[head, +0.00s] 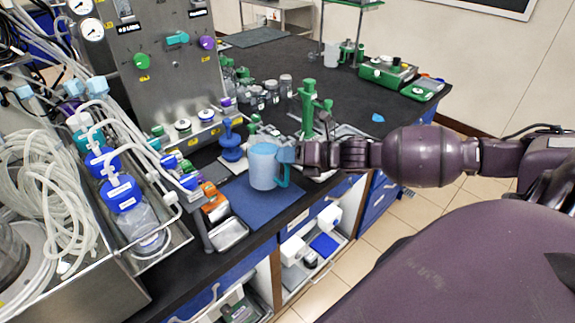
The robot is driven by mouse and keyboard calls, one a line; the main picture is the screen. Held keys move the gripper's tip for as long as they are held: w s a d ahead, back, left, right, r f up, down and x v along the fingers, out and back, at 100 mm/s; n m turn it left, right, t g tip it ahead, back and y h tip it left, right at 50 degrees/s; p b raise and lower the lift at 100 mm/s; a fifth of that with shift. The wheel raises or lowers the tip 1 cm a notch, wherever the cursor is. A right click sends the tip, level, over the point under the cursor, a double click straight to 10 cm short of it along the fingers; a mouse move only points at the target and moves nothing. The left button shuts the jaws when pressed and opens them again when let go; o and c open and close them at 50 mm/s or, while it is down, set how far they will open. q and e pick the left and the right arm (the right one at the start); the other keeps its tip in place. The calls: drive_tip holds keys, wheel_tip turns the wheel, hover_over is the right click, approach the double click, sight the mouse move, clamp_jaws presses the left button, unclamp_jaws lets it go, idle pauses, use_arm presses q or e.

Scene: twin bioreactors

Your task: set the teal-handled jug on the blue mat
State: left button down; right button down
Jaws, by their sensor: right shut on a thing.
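The teal-handled jug (263,167) is pale blue and upright in the head view. Its handle faces right, toward my right gripper (291,154). My right gripper comes in from the right and is shut on the jug at its handle side. The blue mat (268,208) lies on the black bench near the front edge. The jug's base shows against the back part of the mat; I cannot tell whether it touches the mat or is slightly above it. My left gripper is not in view.
A blue stand (231,142) is just behind and left of the jug. A green stand (308,103) rises behind my gripper. A metal tray (228,234) and orange fittings (214,203) sit left of the mat. The front of the mat is clear.

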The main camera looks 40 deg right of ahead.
wheel_tip(320, 180, down, 3)
drive_tip(key=shift+r, duration=0.1)
drive_tip(key=c, duration=1.2)
unclamp_jaws()
drive_tip(key=shift+o, duration=0.4)
